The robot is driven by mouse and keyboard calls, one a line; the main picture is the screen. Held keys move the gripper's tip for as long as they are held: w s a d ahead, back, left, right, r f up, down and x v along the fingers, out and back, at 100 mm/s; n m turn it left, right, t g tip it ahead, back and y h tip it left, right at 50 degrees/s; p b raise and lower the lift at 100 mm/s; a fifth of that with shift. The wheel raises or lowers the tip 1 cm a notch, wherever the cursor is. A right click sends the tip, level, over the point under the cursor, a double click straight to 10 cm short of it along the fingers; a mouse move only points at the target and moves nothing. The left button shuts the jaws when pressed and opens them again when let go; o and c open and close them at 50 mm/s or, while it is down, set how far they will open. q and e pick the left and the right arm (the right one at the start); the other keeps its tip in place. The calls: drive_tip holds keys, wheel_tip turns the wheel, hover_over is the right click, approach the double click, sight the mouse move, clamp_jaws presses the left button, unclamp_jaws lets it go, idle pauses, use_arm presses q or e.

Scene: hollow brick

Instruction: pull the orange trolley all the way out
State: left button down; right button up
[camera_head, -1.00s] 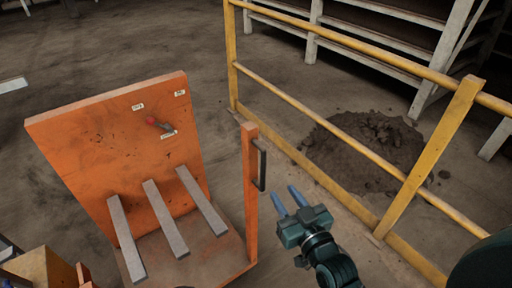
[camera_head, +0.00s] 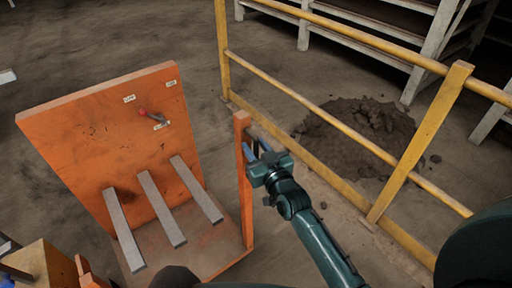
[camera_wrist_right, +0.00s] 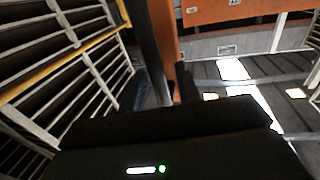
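The orange trolley (camera_head: 110,150) stands at left in the head view. It has a tall back panel, a low deck with three grey bars, and an orange post (camera_head: 243,190) at its right front. A dark upright handle (camera_head: 257,135) is fixed to the post, partly hidden by my right gripper (camera_head: 249,152). The gripper is at the handle, with its blue fingers beside the post. In the right wrist view the handle (camera_wrist_right: 146,50) runs down between the spaced fingers; contact cannot be made out. My left gripper is in neither view.
A yellow railing (camera_head: 330,125) runs along the right, close to my right arm. Behind it are a dirt heap (camera_head: 355,135) and white-framed shelves (camera_head: 400,40). A yellowish block (camera_head: 40,262) is at the lower left. The floor beyond the trolley is clear.

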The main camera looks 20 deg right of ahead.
drive_tip(key=shift+c, duration=0.3)
clamp_jaws()
idle(0.3)
